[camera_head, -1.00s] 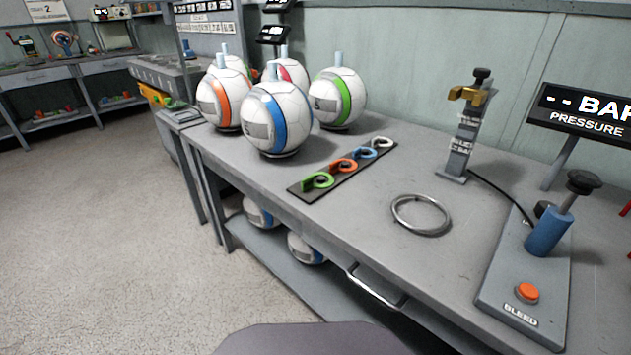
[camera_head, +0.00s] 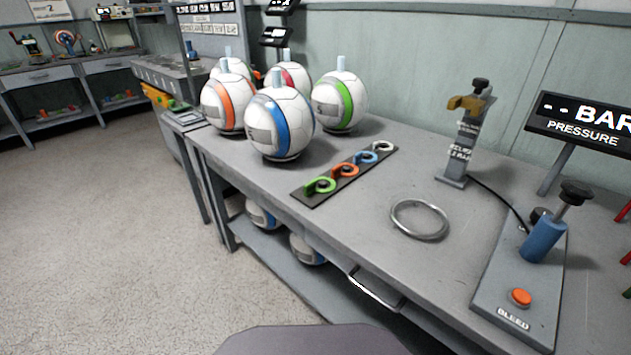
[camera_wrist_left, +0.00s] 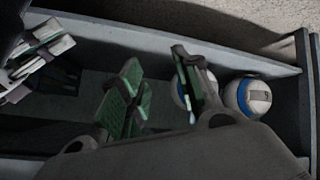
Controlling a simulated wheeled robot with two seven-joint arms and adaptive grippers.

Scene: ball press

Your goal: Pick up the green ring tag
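The green ring tag (camera_head: 319,187) lies at the near left end of a black strip (camera_head: 307,200) on the grey workbench. An orange tag (camera_head: 345,170), a blue tag (camera_head: 367,157) and a white tag (camera_head: 384,146) sit in a row behind it on the same strip. Neither gripper shows in the head view. In the left wrist view my left gripper (camera_wrist_left: 160,95) has its two green-padded fingers spread apart with nothing between them. Lower-shelf balls (camera_wrist_left: 248,97) show beyond it. The green tag is not seen in that view. My right gripper is not in view.
Several balls with coloured bands (camera_head: 280,120) stand on the bench left of the strip. A metal ring (camera_head: 419,219) lies on the bench to the right. A clamp stand (camera_head: 463,140) and a pump base with an orange button (camera_head: 521,297) are further right. A drawer handle (camera_head: 374,291) projects at the front.

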